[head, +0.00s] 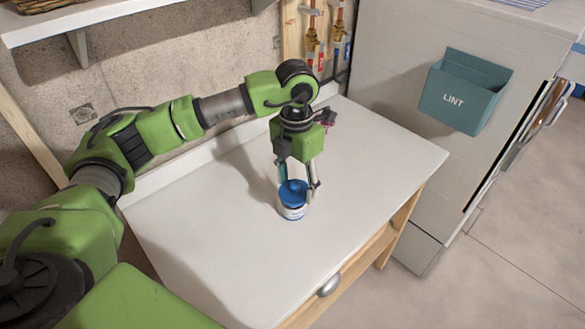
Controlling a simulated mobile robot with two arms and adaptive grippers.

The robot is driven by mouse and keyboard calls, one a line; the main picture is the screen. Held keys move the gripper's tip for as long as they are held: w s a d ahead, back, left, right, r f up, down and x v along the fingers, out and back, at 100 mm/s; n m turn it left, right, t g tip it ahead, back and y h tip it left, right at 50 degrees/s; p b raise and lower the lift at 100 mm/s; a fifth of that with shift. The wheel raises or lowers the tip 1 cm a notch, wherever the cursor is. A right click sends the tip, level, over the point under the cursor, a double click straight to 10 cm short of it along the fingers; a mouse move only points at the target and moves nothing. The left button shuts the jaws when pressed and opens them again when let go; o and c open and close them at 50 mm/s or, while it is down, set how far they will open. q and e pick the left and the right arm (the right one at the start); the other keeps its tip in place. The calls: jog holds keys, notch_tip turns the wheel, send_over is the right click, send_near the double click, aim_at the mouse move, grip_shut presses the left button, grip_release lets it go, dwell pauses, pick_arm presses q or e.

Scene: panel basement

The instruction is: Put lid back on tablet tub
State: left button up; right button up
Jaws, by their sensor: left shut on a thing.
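The tablet tub (292,212) is a small white round container with a blue label, upright on the white worktop. A blue lid (293,191) is at its top, and I cannot tell whether it rests on the rim or sits slightly above it. My left gripper (300,190) points down over the tub, with its fingers on either side of the blue lid, shut on it. The fingers partly cover the lid's sides. My right gripper is out of view.
The worktop (190,240) is otherwise clear, with a raised edge along the wall. A white appliance with a teal lint bin (464,92) stands to the right. Pipes with valves (312,40) are behind, and a shelf (120,15) is above left.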

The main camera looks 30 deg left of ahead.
aim_at(292, 180)
pick_arm(q)
jog(key=n, duration=0.2)
jog(key=w+a+n, duration=0.1)
jog(key=n, duration=0.1)
jog(key=w+n, duration=0.1)
jog(key=n, duration=0.1)
jog(key=shift+w+a+f+n, duration=0.15)
jog(key=shift+a+n, duration=0.15)
jog(key=shift+a, duration=0.05)
jog(key=shift+w+a+f+n+b, duration=0.2)
jog(key=shift+f+n, duration=0.35)
jog(key=shift+n, duration=0.1)
jog(key=shift+w+a+f+n+b, duration=0.15)
jog(key=shift+a+f+n+b, duration=0.1)
jog(key=shift+f+n, duration=0.4)
jog(key=shift+w+a+f+n+b, duration=0.2)
jog(key=shift+f+n, duration=0.25)
jog(key=shift+n, duration=0.25)
jog(key=shift+d+f+b, duration=0.1)
jog(key=shift+f+b, duration=1)
jog(key=shift+f, duration=0.6)
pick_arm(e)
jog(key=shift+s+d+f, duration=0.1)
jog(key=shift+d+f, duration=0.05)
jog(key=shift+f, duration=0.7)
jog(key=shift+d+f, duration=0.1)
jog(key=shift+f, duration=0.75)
